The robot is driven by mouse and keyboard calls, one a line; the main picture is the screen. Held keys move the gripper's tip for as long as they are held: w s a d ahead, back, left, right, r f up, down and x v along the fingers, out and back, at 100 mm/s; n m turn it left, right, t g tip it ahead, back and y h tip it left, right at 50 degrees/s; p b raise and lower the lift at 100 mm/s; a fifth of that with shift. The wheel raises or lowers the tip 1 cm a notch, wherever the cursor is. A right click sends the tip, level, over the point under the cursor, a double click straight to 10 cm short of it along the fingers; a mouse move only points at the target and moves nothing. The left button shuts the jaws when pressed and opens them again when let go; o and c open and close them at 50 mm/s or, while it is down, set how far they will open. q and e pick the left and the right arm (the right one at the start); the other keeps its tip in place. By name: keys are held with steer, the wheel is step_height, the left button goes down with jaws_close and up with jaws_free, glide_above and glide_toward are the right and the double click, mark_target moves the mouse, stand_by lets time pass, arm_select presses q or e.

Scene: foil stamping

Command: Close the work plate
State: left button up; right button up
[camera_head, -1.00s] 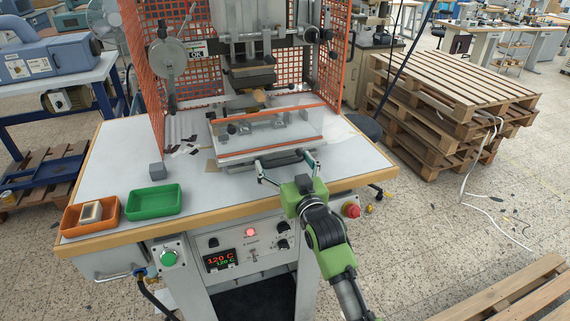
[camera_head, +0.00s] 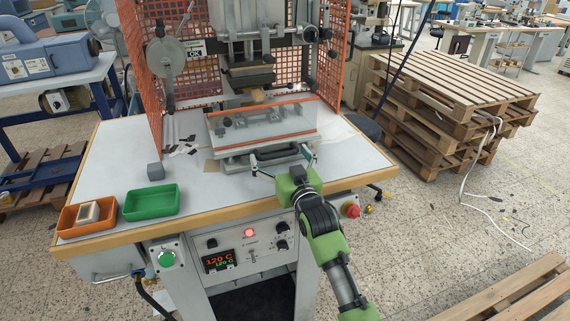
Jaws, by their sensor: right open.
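The work plate (camera_head: 238,159) is a grey sliding plate with a clear, orange-edged guard (camera_head: 290,121) over it, at the front of the stamping press (camera_head: 250,60). Its dark handle (camera_head: 278,153) runs along the front edge. My right gripper (camera_head: 282,163) is open, with its fingers spread to either side of the handle. I cannot tell whether the fingers touch the handle or the plate. My left gripper is not in view.
An orange bin (camera_head: 70,227) with a light block (camera_head: 88,212) and a green bin (camera_head: 135,212) stand at the table's front left. A small grey cube (camera_head: 156,171) sits behind them. Orange mesh guards (camera_head: 143,80) flank the press. Pallets (camera_head: 440,115) are stacked at right.

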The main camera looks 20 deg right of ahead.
steer(key=s, duration=1.1)
steer(key=shift+s+d, duration=0.2)
steer(key=shift+s, duration=0.15)
